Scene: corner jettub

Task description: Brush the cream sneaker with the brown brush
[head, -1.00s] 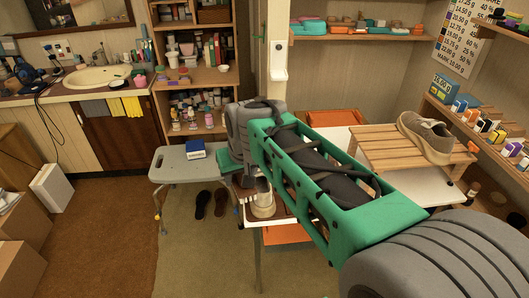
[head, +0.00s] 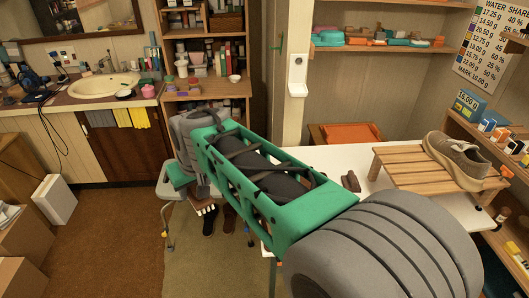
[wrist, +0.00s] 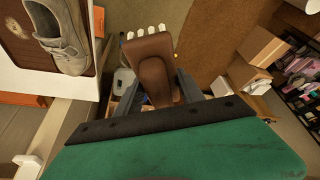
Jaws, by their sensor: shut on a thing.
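My gripper (wrist: 150,88) is shut on the brown brush (wrist: 154,72), seen in the wrist view with its pale bristle tufts at the far end. In the head view the brush (head: 199,206) shows partly below the gripper, over the stool area left of the white table. A pale sneaker with laces, which looks like the cream sneaker (wrist: 66,42), lies on a brown mat (wrist: 22,48) on the table in the wrist view. It is apart from the brush, to its left. My arm hides that spot in the head view.
Another, grey-brown sneaker (head: 460,160) stands on a slatted wooden rack (head: 405,168) on the white table (head: 322,158). A small brown block (head: 350,182) lies left of the rack. Dark shoes stand on the floor under the stool. Open floor lies to the left.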

